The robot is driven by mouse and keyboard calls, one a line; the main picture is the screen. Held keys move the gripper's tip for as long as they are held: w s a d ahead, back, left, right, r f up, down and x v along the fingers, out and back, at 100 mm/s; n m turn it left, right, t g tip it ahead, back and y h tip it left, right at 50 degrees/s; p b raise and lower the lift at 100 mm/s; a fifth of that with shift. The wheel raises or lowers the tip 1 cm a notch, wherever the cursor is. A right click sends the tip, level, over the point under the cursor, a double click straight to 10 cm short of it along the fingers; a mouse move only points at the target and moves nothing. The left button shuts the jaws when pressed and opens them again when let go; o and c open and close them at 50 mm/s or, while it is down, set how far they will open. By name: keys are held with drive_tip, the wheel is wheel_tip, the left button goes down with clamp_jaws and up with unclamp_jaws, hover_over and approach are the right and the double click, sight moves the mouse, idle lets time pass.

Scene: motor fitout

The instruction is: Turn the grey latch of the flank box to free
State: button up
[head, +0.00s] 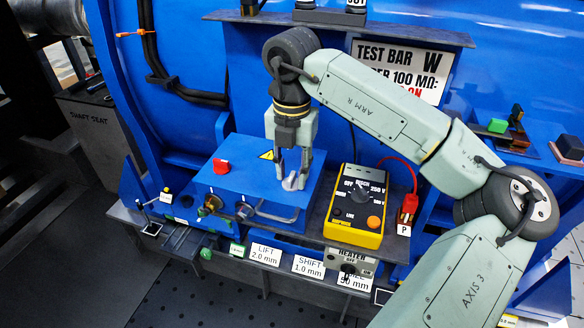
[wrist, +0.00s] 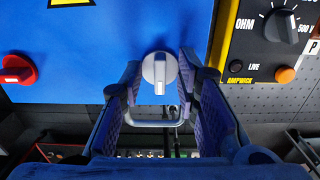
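The flank box (head: 240,182) is a blue box with a warning triangle on its top. Its grey latch (head: 291,184) is a round knob with a raised bar. In the wrist view the grey latch (wrist: 160,72) lies between my fingertips, its bar running up and down the picture. My gripper (head: 293,170) points down over the right part of the box. In the wrist view my gripper (wrist: 160,82) is open, one finger on each side of the latch, with narrow gaps showing. A red latch (head: 221,166) is at the left of the box; it also shows in the wrist view (wrist: 18,70).
A grey bar handle (head: 275,215) runs along the box's front edge, just below the latch. A yellow tester (head: 357,205) with a dial stands close on the right, its red lead running to a red clip (head: 408,208). Label plates line the shelf front.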

drive_tip(key=shift+c, duration=0.4)
clamp_jaws()
drive_tip(key=shift+n+b, duration=0.3)
drive_tip(key=shift+b, duration=0.05)
drive_tip(key=n+b, duration=0.2)
drive_tip(key=shift+f+n, duration=0.15)
drive_tip(key=shift+n, duration=0.15)
drive_tip(key=n+b, duration=0.2)
drive_tip(key=n, duration=0.1)
drive_tip(key=shift+a+n, duration=0.15)
drive_tip(key=shift+n, duration=0.25)
drive_tip(key=n+b, duration=0.1)
drive_tip(key=n, duration=0.4)
drive_tip(key=n+b, duration=0.1)
drive_tip(key=n, duration=0.4)
drive_tip(key=shift+s+a+n, duration=0.1)
drive_tip(key=shift+n, duration=0.3)
